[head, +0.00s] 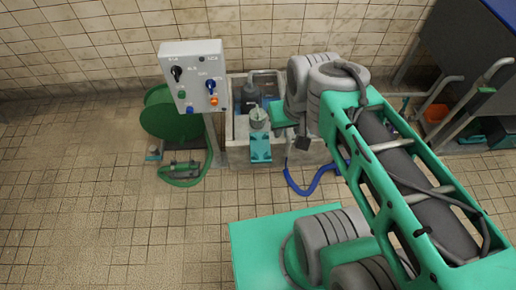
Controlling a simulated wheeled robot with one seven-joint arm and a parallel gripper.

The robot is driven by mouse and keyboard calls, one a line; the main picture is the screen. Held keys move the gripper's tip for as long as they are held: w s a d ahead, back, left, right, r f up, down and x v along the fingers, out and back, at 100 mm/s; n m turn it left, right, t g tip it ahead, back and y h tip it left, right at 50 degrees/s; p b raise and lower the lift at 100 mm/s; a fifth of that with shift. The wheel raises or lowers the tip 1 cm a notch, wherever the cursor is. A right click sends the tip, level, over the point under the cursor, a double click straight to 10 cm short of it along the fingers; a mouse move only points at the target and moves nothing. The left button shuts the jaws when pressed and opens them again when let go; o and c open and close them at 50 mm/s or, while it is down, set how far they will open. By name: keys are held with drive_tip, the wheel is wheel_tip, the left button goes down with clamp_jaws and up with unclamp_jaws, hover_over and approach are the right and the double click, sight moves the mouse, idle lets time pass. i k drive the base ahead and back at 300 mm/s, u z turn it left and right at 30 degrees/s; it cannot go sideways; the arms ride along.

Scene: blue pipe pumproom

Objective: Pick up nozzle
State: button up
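My arm reaches from the lower right over the right side of a grey basin (278,152). Its wrist end, with what looks like my gripper (261,158), hangs at the basin's front. I cannot make out separate fingertips or whether they are apart. I cannot pick out a nozzle for certain. A small grey piece with an orange part (154,152) lies on the floor left of the green hose. A dark grey fitting (181,169) lies beside it, by the hose's loop. My arm hides part of the basin and the floor behind it.
A control box (195,77) stands on a post before a green hose reel (170,114). A blue hose (309,189) lies on the floor right of the basin. A rack with an orange bin (437,112) stands at far right. The left floor is clear.

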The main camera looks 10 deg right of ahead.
sight(179, 167)
drive_tip(key=u, duration=2)
drive_tip(key=i, duration=3.95)
drive_tip(key=z, duration=3.45)
drive_tip(key=i, duration=0.45)
drive_tip(key=z, duration=0.05)
